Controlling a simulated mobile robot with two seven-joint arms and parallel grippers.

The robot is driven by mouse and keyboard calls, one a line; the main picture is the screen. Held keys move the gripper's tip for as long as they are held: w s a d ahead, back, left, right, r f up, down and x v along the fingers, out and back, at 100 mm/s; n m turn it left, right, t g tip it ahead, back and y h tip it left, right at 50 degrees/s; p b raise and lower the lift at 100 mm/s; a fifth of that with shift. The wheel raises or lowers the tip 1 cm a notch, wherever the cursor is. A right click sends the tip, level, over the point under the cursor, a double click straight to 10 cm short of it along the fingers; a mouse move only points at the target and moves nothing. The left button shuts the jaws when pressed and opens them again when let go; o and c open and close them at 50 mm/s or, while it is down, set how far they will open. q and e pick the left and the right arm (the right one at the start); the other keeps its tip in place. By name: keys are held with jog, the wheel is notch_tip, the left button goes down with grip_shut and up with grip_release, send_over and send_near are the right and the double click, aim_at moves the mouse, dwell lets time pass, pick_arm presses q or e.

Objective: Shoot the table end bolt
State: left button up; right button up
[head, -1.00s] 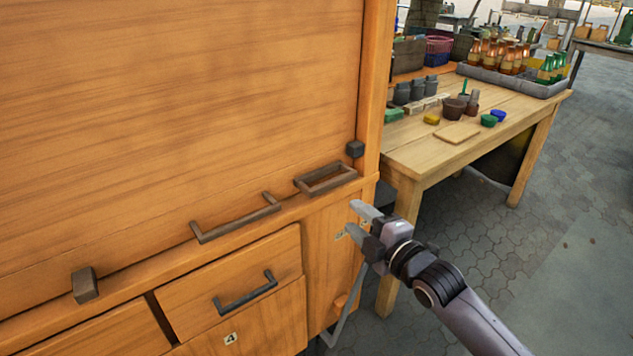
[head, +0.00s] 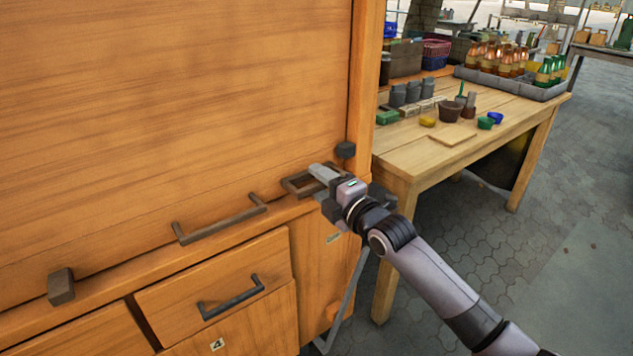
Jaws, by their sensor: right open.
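A small dark block (head: 345,149), which looks like the bolt at the table end, sits on the cabinet's (head: 180,100) right edge, near the wooden table. A similar dark block (head: 61,287) is at the far left of the same front. My right gripper (head: 322,187) is open, with its fingers over the right part of a dark rectangular frame (head: 292,185) on the ledge, just below and left of the right block. The gripper hides part of that frame. I cannot tell whether the fingers touch it. My left gripper is not in view.
A bar handle (head: 218,220) sits on the panel, left of the frame. A drawer (head: 215,285) with its own handle is below. The wooden table (head: 410,155) with pots, jars and a bottle tray (head: 520,82) stands right of the cabinet. Paved floor is clear at right.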

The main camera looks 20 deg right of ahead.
aim_at(337, 170)
jog(key=shift+w+a, duration=0.25)
jog(key=shift+w, duration=0.35)
jog(key=shift+c, duration=0.2)
grip_shut()
jog(key=d, duration=0.1)
jog(key=w+d+b, duration=0.1)
jog(key=d, duration=0.3)
jog(key=shift+w, duration=0.4)
jog(key=shift+o, duration=0.2)
grip_release()
jog(key=shift+d, duration=0.1)
